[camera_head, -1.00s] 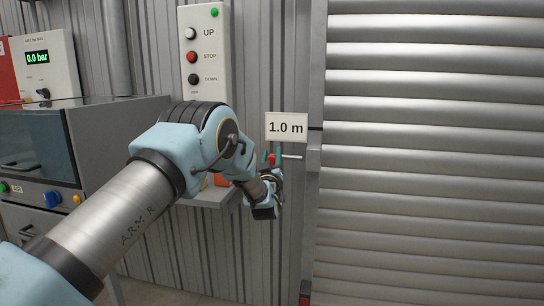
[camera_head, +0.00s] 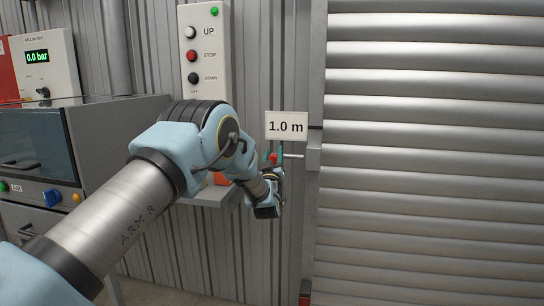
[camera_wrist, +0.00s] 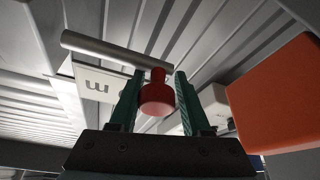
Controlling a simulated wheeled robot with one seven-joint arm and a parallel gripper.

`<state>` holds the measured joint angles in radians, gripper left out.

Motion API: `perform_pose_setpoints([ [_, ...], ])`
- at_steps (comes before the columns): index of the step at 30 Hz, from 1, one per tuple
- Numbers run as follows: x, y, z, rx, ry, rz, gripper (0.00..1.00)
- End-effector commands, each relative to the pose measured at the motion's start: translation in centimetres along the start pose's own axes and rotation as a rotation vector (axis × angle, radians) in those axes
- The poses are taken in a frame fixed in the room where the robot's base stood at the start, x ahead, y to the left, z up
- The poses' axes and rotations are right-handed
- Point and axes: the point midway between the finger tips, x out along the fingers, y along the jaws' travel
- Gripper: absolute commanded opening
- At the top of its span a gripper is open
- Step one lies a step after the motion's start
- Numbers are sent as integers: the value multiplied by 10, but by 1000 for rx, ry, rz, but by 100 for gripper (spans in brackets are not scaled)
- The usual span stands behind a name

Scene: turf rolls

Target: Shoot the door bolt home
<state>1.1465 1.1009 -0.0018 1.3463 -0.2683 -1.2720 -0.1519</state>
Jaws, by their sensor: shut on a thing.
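The door bolt is a thin pale metal rod (camera_head: 292,156) with a red knob (camera_head: 273,159), lying level on the ribbed wall below the "1.0 m" sign. Its right end points at a grey bracket (camera_head: 314,157) on the shutter's frame; I cannot tell whether it enters it. In the wrist view the rod (camera_wrist: 110,49) runs across above the knob (camera_wrist: 157,97). My gripper (camera_wrist: 155,98) is shut on the red knob, its green fingers on either side. In the head view my gripper (camera_head: 273,157) is small and partly hides the knob.
The "1.0 m" sign (camera_head: 286,126) is just above my gripper. A control box (camera_head: 204,55) hangs above my arm. A shelf (camera_head: 210,195) with an orange block (camera_wrist: 278,95) is close on the left. The roller shutter (camera_head: 430,170) fills the right.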

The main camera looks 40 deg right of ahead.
Motion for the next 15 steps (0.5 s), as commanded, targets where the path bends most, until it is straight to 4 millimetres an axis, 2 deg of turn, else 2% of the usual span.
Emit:
perform_pose_setpoints([
  [7, -6, 37, 13, -7, 4, 8, 0],
  [15, -6, 52, 12, -6, 3, 9, 0],
])
